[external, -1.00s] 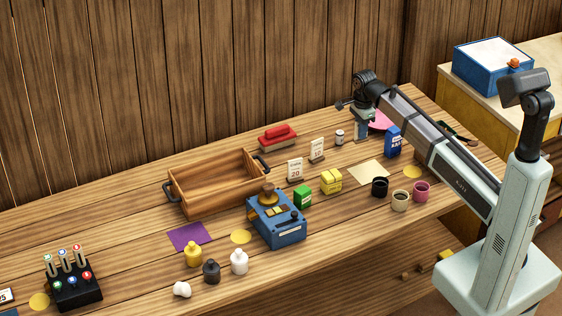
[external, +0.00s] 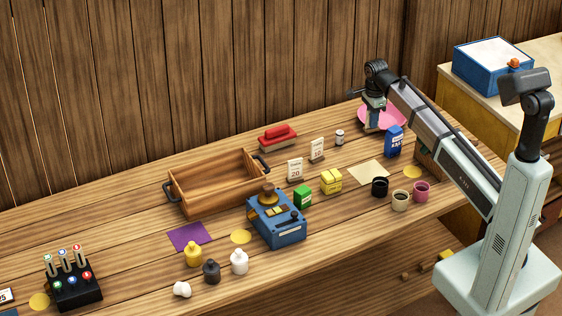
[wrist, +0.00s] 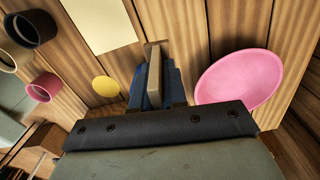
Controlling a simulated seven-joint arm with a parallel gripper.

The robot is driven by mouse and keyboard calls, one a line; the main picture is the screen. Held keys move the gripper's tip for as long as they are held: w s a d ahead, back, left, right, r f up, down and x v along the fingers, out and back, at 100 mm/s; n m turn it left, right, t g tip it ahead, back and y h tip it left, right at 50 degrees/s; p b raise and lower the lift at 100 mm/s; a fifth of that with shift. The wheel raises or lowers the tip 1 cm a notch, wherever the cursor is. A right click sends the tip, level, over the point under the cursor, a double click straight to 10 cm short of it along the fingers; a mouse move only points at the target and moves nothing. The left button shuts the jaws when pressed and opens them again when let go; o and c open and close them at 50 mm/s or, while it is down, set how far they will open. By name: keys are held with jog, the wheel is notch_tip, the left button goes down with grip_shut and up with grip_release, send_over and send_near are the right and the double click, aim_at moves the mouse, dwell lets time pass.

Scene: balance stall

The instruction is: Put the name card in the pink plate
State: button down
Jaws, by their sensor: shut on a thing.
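My gripper (external: 373,122) is shut on a thin beige-brown piece, seen nearly edge-on between the blue fingers in the wrist view (wrist: 155,92). It appears to be the name card (wrist: 154,72); its face and any writing are hidden from me. The pink plate (external: 399,117) lies at the far right of the bench, and my gripper partly covers it in the external view. In the wrist view the pink plate (wrist: 240,78) is just right of the held piece, apart from it in the picture. The plate's visible inside is empty.
A blue carton (external: 394,142) stands in front of the plate. Black (external: 380,187), cream (external: 400,201) and pink (external: 422,191) cups stand nearer the front edge. A cream sheet (external: 369,172) and a yellow disc (wrist: 106,86) lie flat. A small white jar (external: 339,137) stands left of my gripper.

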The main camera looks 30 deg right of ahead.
jog(key=w+d+r+m, duration=0.1)
jog(key=w+d, duration=0.2)
jog(key=d, duration=0.3)
jog(key=w+d+m, duration=0.1)
jog(key=w+d, duration=0.3)
jog(key=d, duration=0.2)
jog(key=r+n, duration=0.1)
jog(key=r, duration=0.1)
send_over(382, 122)
jog(key=shift+w+f+n, duration=0.1)
jog(key=shift+f+n, duration=0.5)
jog(key=shift+f, duration=2.25)
jog(key=shift+f+n, duration=0.6)
jog(key=shift+f, duration=2.25)
jog(key=c, duration=1.1)
grip_release()
jog(key=shift+r, duration=0.15)
